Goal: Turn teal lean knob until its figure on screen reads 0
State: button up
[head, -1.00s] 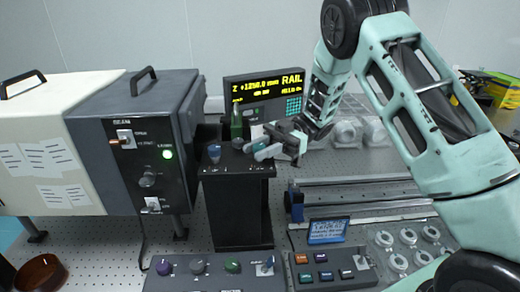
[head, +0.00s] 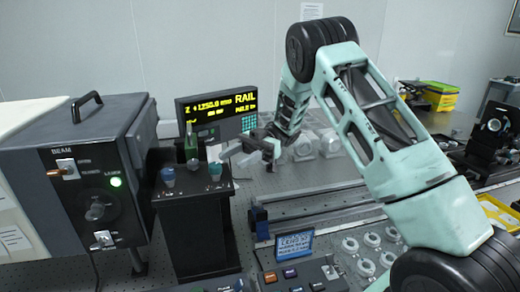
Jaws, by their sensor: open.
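My gripper (head: 228,152) is open, just above and to the right of the teal knob in the picture. It appears apart from the knob, with nothing seen between its fingers. The screen (head: 218,112) behind shows yellow text with "Z +1250.0" and "RAIL"; its smaller lines are too blurred to read. A small blue display (head: 294,244) right of the pedestal has text I cannot read.
A dark beam box (head: 70,190) with a lit green lamp stands left of the black pedestal (head: 205,235). A metal rail (head: 320,205) and several round mounts (head: 370,240) lie to the right. A button panel (head: 295,280) is in front.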

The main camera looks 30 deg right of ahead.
jog(key=v, duration=1)
jog(key=shift+b, duration=0.45)
jog(key=shift+d+r, duration=0.1)
jog(key=shift+d, duration=0.05)
